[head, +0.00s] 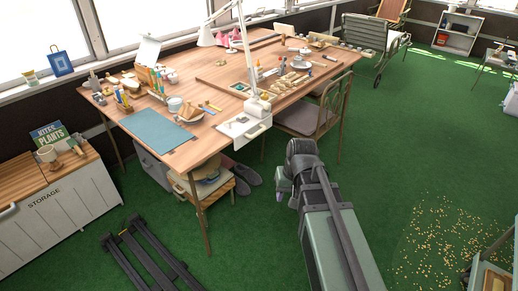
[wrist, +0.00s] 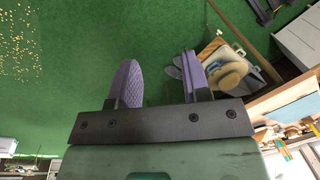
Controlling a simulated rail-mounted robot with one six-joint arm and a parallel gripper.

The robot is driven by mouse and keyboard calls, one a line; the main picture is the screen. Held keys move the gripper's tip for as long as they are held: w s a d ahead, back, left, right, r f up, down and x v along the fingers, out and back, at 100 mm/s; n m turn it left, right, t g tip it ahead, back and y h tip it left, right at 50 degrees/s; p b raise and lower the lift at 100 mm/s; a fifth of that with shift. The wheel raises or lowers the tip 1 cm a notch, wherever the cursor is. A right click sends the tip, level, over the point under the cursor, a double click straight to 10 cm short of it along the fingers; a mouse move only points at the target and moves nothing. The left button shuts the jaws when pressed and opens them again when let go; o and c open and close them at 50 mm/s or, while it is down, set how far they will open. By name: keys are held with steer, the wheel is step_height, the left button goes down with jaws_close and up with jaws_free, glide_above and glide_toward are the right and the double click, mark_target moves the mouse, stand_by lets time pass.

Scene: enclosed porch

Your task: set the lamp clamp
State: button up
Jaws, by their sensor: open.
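A white desk lamp stands at the front edge of the wooden table, its thin jointed arm (head: 245,58) rising out of the top of the head view. Its white foot (head: 257,107) sits at the table edge, above a white drawer-like box (head: 245,129). I cannot make out the clamp's details or whether it is tight.
The table (head: 215,128) carries a blue mat (head: 160,130), pots, tools and small parts. A chair (head: 312,118) is tucked at its right side. A stool (head: 203,184) with a hat stands under the front corner. Dark rails (head: 150,258) lie on the floor; open green floor lies right.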

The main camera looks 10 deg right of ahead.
steer(key=w+d+f+m+t+y+b, duration=0.2)
steer(key=w+f+t+y+b, duration=0.15)
steer(key=w+f+b, duration=0.95)
steer(key=m+t+y, duration=0.5)
steer(key=m+t, duration=0.2)
steer(key=t, duration=0.1)
glide_toward(259, 131)
steer(key=b+x, duration=0.1)
steer(key=x, duration=0.2)
steer(key=b+x, duration=0.1)
steer(key=x, duration=0.3)
steer(key=b+x, duration=0.1)
steer(key=x, duration=0.2)
steer(key=shift+w+f, duration=0.1)
steer(key=shift+f, duration=0.35)
jaws_close()
